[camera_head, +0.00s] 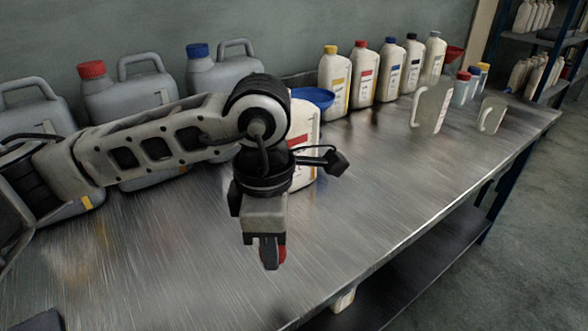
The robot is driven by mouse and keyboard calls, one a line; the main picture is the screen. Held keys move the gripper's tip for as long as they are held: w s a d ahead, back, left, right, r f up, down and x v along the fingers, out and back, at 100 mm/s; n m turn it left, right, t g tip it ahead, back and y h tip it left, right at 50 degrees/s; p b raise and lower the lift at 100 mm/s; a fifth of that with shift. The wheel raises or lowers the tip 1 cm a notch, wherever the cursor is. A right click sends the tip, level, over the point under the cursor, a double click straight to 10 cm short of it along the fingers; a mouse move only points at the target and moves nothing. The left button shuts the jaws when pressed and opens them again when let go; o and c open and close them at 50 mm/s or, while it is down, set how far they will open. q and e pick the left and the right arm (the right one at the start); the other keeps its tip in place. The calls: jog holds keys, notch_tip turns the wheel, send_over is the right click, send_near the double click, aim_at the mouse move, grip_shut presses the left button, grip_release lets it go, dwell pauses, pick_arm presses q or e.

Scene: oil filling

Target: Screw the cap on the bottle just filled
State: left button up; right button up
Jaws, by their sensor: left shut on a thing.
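A white bottle (308,121) with a red label stands upright on the metal table, partly hidden behind my left arm's wrist. A blue funnel (314,97) sits at its top, so its mouth is hidden. My left gripper (269,258) points down over the table, in front of and to the left of this bottle. My right gripper does not show.
Large grey canisters (127,95) line the back left of the table (190,270). Several capped white bottles (388,70) stand at the back right, near clear measuring jugs (432,108), small capped containers and a red funnel (454,53). The front of the table is clear.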

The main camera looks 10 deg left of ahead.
pick_arm(q)
jog(key=a+m, duration=0.1)
jog(key=m, duration=0.1)
jog(key=a+f+m, duration=0.1)
jog(key=m, duration=0.2)
jog(key=w+a+f+m, duration=0.1)
jog(key=a+m, duration=0.1)
jog(key=m, duration=0.1)
jog(key=shift+f, duration=0.25)
jog(key=a+f+m, duration=0.1)
jog(key=m, duration=0.2)
jog(key=a+m, duration=0.2)
jog(key=m, duration=0.1)
jog(key=a+f+m, duration=0.1)
jog(key=m, duration=0.2)
jog(key=shift+a+f, duration=0.3)
jog(key=shift+a, duration=0.1)
jog(key=shift+a+f+m, duration=0.2)
jog(key=shift+a+m, duration=0.1)
jog(key=shift+m, duration=0.4)
jog(key=shift+a+f+m, duration=0.15)
jog(key=shift+a+m, duration=0.15)
jog(key=shift+m, duration=0.4)
